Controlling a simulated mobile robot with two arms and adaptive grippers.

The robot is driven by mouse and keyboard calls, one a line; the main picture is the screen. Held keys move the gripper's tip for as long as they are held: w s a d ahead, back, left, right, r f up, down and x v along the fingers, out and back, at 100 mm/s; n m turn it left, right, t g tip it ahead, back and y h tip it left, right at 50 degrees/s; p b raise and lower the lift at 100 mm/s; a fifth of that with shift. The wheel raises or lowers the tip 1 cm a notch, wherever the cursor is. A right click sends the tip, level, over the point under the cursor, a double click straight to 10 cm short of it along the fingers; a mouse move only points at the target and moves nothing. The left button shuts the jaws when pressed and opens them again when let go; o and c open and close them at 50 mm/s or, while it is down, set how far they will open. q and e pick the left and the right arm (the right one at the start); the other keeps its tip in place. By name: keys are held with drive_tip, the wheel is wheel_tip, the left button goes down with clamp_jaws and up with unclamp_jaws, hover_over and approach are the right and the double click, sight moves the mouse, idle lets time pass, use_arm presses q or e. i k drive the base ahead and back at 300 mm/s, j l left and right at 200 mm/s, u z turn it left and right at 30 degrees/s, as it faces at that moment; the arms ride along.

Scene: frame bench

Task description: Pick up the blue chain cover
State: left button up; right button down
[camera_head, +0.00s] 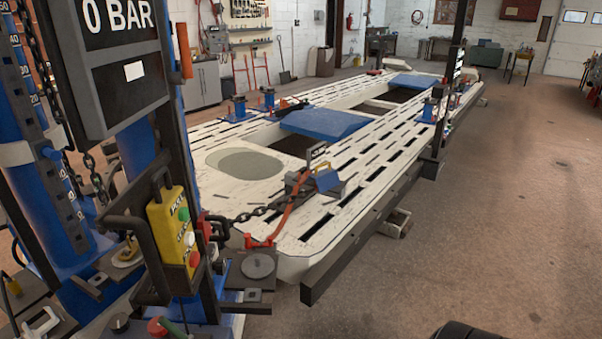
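No part is clearly recognisable as the blue chain cover. A small blue piece (327,180) sits on the clamp at the near end of the white slotted bench (240,190), close to a dark chain (262,211). I cannot tell whether it is the cover. Larger blue panels lie on the bench, one mid-bench (325,122) and one at the far end (413,81). Neither gripper's fingers show. A dark rounded shape at the bottom edge, right of centre, is cut off and may be part of my own arm.
A blue pulling tower (40,190) with a pressure display (118,45) and a yellow button box (173,236) blocks the near left. A dark rail (375,225) runs along the bench's right side. The concrete floor on the right (500,200) is open.

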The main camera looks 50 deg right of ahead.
sight(326, 179)
drive_tip(key=z, duration=1.7)
